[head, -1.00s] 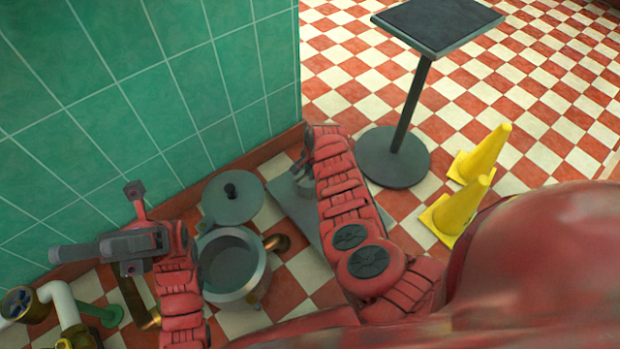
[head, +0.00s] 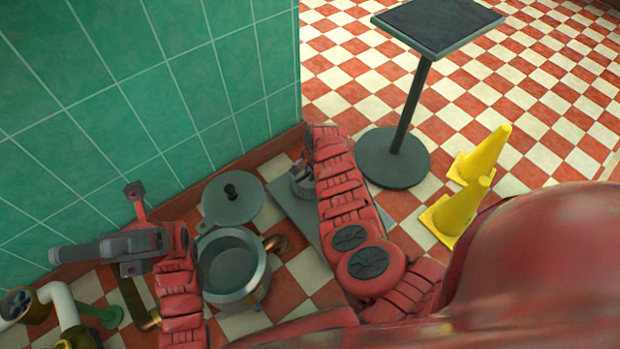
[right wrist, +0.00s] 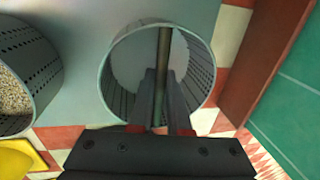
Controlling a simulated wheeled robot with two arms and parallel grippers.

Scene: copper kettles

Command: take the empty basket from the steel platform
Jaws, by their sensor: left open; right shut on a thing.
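In the right wrist view an empty grey basket (right wrist: 118,75) with perforated walls has a bar across its mouth. My right gripper (right wrist: 165,80) is over the basket, its fingers shut on this bar. In the head view my right arm hides most of the basket (head: 299,186) and the right gripper. The steel platform (head: 287,192) is a flat grey plate on the floor, partly hidden under my right arm; it also shows in the right wrist view (right wrist: 85,30). My left gripper (head: 58,253) is open and empty near the wall, left of the pot.
A second basket (right wrist: 40,95), holding grain, is left of the empty one. An open pot (head: 262,282) and a round lid (head: 220,208) are left of my right arm. The green wall (head: 220,80) is close behind. Yellow cones (head: 455,213) and a black stand (head: 393,170) are right.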

